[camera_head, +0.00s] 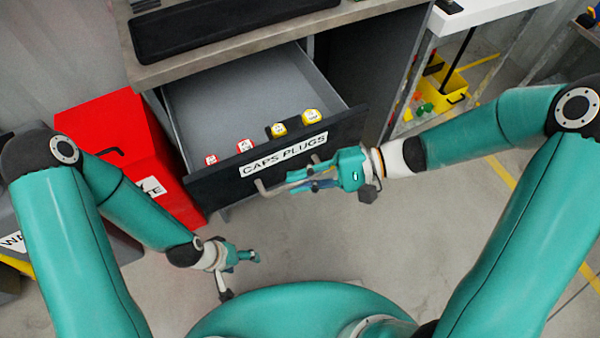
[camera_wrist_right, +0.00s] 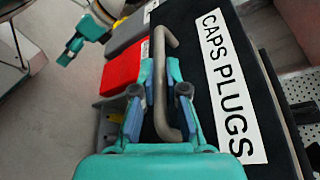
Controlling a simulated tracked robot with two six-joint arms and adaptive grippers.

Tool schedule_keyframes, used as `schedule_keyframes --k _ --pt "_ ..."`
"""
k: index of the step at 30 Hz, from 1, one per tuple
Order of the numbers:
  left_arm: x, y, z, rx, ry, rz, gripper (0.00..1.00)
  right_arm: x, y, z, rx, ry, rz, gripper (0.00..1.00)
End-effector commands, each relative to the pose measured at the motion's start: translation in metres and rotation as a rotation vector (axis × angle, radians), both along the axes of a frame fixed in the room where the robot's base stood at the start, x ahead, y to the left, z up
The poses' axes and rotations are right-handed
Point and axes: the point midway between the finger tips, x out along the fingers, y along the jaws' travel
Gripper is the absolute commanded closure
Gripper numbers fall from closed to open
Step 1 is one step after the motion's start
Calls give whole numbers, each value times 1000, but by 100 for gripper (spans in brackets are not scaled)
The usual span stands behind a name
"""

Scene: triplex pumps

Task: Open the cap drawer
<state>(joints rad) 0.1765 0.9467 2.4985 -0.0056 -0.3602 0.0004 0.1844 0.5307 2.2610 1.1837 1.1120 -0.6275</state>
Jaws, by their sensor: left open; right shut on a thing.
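The cap drawer (camera_head: 345,126), labelled "CAPS PLUGS", stands pulled out from under a workbench. Its dark front also fills the right of the right wrist view (camera_wrist_right: 196,88). Two red and two yellow caps lie in it along the front. The bar handle (camera_head: 268,190) runs along the drawer front below the label. My right gripper (camera_head: 292,182) is at the handle; in the right wrist view the handle (camera_wrist_right: 160,85) passes between its fingers (camera_wrist_right: 160,72), which are shut on it. My left gripper (camera_head: 256,256) is open and empty, low over the floor, away from the drawer.
A red bin (camera_head: 110,130) stands close to the drawer's left side. The grey workbench top (camera_head: 270,45) is above the drawer. A yellow container (camera_head: 447,92) is under a white table at the right. The floor before the drawer is clear.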

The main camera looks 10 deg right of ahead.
Motion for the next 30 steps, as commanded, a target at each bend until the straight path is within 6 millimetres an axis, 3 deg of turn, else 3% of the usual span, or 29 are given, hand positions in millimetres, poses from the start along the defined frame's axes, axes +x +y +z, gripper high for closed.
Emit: schedule_keyframes --k 8,9,13,23,30 --pt "0 0 0 0 0 0 28 1 1 -3 -8 -1 6 100" --pt "0 0 0 0 0 0 28 1 1 -3 -8 -1 6 85" --pt "0 0 0 0 0 0 28 1 1 -2 -7 -1 6 63" --pt "0 0 0 0 0 0 28 1 1 -1 -3 -2 6 63" --pt "0 0 1 0 0 0 28 3 -23 4 -4 -4 1 63"
